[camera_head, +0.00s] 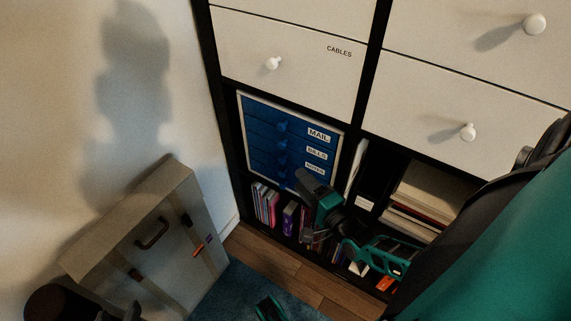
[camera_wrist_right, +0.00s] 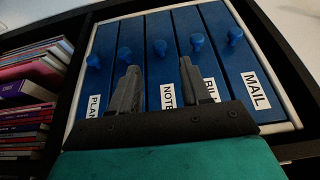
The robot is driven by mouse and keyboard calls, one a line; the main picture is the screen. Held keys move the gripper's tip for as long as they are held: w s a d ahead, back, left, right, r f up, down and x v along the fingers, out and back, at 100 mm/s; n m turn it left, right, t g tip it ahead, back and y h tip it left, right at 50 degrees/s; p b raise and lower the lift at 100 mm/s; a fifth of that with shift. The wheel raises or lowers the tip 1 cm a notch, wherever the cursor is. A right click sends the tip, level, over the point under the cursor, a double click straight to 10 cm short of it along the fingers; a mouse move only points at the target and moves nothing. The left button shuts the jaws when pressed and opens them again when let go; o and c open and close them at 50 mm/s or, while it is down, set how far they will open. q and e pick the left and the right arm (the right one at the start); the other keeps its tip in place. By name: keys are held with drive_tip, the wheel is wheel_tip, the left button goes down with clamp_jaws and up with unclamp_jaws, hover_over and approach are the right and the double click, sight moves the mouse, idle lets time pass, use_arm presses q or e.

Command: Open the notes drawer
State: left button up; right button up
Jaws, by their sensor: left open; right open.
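The blue drawer unit (camera_head: 262,131) sits in a shelf cubby, with labelled drawers stacked in it. The notes drawer (camera_head: 312,169) is below the mail and bills drawers and looks flush with them. In the right wrist view its blue knob (camera_wrist_right: 160,47) shows in line with the gap between my fingers. My right gripper (camera_wrist_right: 160,66) is open and empty, pointing at the unit; the knob is slightly beyond the fingertips, with no visible contact. In the head view my right gripper (camera_head: 306,187) hides the lower right of the unit.
Neighbouring blue knobs, including the bills knob (camera_wrist_right: 197,42), flank the notes knob closely. Books (camera_head: 266,203) fill the cubby below. White drawers (camera_head: 300,60) are above. A beige case (camera_head: 150,240) leans by the wall at left. Papers (camera_head: 425,190) lie in the right cubby.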

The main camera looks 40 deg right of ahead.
drive_tip(key=w+b, duration=0.1)
drive_tip(key=w, duration=0.7)
drive_tip(key=shift+b, duration=0.4)
drive_tip(key=shift+w, duration=0.1)
clamp_jaws()
